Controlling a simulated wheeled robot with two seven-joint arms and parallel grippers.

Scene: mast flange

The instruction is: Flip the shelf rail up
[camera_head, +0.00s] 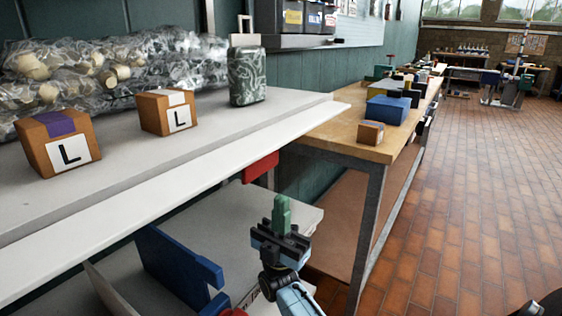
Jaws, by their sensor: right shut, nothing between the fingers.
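The shelf rail (180,180) is a long white strip along the front edge of the grey shelf (215,120). A thin dark line parts it from the shelf top. It looks roughly flat, level with or slightly below the shelf top, and does not stand up as a lip. My right gripper (281,215) has green fingertips pressed together and pointing up, with nothing between them. It is in front of the shelf, lower in the picture than the rail's right part, and appears apart from it. My left gripper is not in view.
Two brown boxes marked L (62,142) (167,112), a patterned green case (247,75) and plastic-wrapped goods (110,70) stand on the shelf. A red block (260,167) sits under the rail. A wooden workbench (350,135) stands to the right, beside open tiled floor.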

